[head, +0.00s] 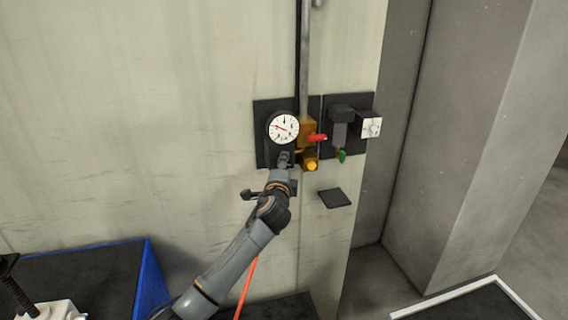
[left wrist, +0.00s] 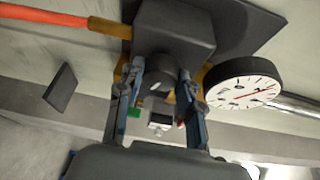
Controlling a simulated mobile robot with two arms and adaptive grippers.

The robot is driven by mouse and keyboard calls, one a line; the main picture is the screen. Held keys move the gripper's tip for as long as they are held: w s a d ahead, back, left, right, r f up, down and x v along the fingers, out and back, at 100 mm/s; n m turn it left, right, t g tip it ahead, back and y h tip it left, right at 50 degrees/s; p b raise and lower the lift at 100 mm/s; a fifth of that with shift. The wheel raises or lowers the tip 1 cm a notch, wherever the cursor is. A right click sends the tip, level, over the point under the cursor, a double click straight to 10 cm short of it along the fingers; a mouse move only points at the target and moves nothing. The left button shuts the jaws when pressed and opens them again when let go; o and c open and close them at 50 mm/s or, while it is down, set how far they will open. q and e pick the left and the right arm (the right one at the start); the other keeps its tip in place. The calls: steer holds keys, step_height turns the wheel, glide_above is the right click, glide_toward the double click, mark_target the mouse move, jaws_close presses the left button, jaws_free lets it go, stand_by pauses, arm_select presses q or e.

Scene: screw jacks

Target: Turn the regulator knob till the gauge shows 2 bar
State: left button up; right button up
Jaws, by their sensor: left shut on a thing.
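The round white gauge (head: 284,127) is on the dark wall panel, with a red needle pointing up and left in the head view. It also shows in the left wrist view (left wrist: 243,91), tilted; its numbers are too small to read. The dark regulator knob (left wrist: 161,68) sits on a dark block between the fingers of my left gripper (left wrist: 160,80). The gripper is shut on the knob, one finger on each side. In the head view the left gripper (head: 284,160) is just below the gauge and hides the knob. My right gripper is not in view.
Right of the gauge are a yellow fitting (head: 308,130) with a red handle (head: 317,138), a dark unit (head: 341,113) with a green part below, and a white switch box (head: 371,127). A dark plate (head: 334,198) is lower right. A blue-edged surface (head: 95,275) is lower left.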

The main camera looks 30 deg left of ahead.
arm_select(q)
steer(key=shift+m, duration=0.5)
steer(key=o, duration=1.2)
steer(key=shift+c, duration=0.2)
steer(key=v, duration=1.2)
steer(key=shift+w+r, duration=0.1)
